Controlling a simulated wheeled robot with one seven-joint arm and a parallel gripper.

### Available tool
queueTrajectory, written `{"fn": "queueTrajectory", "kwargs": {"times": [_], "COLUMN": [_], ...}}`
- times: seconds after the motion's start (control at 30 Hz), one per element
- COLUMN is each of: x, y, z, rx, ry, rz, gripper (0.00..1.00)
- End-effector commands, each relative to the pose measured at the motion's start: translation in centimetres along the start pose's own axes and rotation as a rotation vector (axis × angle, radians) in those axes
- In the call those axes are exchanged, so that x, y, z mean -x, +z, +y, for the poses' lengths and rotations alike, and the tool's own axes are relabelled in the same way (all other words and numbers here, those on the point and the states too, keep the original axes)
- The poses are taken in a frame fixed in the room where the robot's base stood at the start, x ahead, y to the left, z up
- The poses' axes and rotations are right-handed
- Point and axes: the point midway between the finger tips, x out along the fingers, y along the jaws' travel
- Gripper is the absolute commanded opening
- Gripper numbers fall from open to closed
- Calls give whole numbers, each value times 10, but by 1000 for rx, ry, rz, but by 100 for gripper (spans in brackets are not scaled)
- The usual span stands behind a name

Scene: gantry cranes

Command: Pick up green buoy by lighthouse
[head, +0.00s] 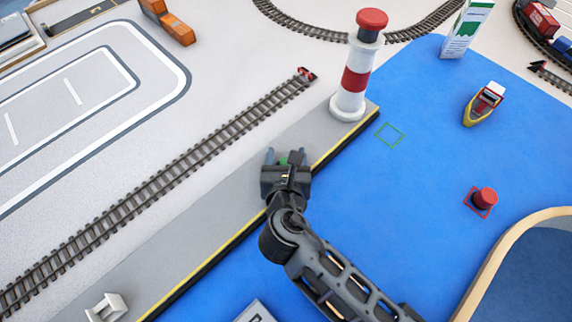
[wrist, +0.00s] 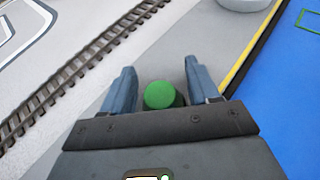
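The green buoy (wrist: 159,95) shows as a round green top between the two blue-grey fingers of my gripper (wrist: 160,85) in the wrist view. There are gaps on both sides of it, so the fingers are open around it. In the head view my gripper (head: 284,158) is over the grey quay, and only a bit of the green buoy (head: 296,158) shows, mostly hidden by the gripper. The red and white lighthouse (head: 356,75) stands upright at the quay's far end, up and right of my gripper.
A red buoy (head: 484,199) and a yellow-red boat (head: 484,103) are on the blue water. A green square outline (head: 390,134) is marked on the water beside the lighthouse. A rail track (head: 170,180) runs left of the quay. A white bollard (head: 106,307) is at lower left.

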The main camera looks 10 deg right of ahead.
Motion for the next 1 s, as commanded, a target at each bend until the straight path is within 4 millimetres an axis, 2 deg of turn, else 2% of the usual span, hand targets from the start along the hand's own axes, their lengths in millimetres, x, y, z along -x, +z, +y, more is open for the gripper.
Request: {"fn": "queueTrajectory", "kwargs": {"times": [0.07, 0.47, 0.77, 1.0], "x": [0, 0, 1, 10], "y": [0, 0, 2, 23], "z": [0, 0, 0, 0], "rx": [0, 0, -1, -4], "ry": [0, 0, 0, 0], "rz": [0, 0, -1, -2], "gripper": [52, 14, 14, 14]}}
